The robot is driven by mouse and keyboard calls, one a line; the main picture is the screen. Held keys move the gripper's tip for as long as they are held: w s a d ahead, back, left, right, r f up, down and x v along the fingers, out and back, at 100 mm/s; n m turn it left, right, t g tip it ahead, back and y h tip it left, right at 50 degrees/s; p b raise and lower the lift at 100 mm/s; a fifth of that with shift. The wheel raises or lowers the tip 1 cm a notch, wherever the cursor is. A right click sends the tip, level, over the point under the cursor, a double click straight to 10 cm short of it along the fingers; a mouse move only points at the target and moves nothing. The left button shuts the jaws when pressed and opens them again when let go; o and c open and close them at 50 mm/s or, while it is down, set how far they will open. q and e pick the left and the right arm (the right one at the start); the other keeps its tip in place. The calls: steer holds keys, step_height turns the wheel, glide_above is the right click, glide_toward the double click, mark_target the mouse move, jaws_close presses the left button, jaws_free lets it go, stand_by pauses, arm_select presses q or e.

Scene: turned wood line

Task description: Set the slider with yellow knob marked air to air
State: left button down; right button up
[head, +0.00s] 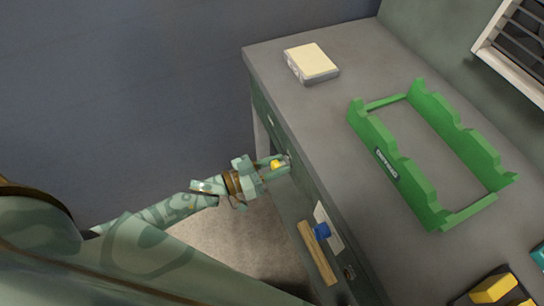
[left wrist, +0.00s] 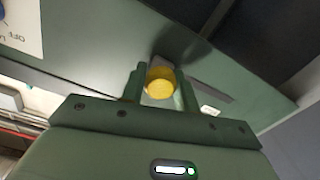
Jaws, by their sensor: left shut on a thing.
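The yellow knob (head: 275,164) of the slider is on the front side of the grey workbench. It also shows in the left wrist view (left wrist: 160,86), between two green fingers. My left gripper (head: 274,168) is at the bench front and is shut on the yellow knob. In the left wrist view, part of a slot plate shows to the right of the knob; its air marking cannot be read. My right gripper is not in view.
A blue knob (head: 322,231) on a white plate sits further along the bench front. A green rack (head: 388,152) and a cream-topped box (head: 311,60) stand on the bench top (head: 300,110). Yellow blocks (head: 493,288) lie at the lower right. The floor left of the bench is clear.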

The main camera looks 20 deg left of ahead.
arm_select(q)
steer(key=shift+s+d+f, duration=0.1)
steer(key=shift+s+d, duration=0.05)
steer(key=shift+s, duration=0.05)
steer(key=c, duration=1.1)
jaws_free()
steer(key=shift+o, duration=0.2)
steer(key=p+v, duration=0.2)
steer(key=v, duration=1.4)
steer(key=shift+a, duration=0.2)
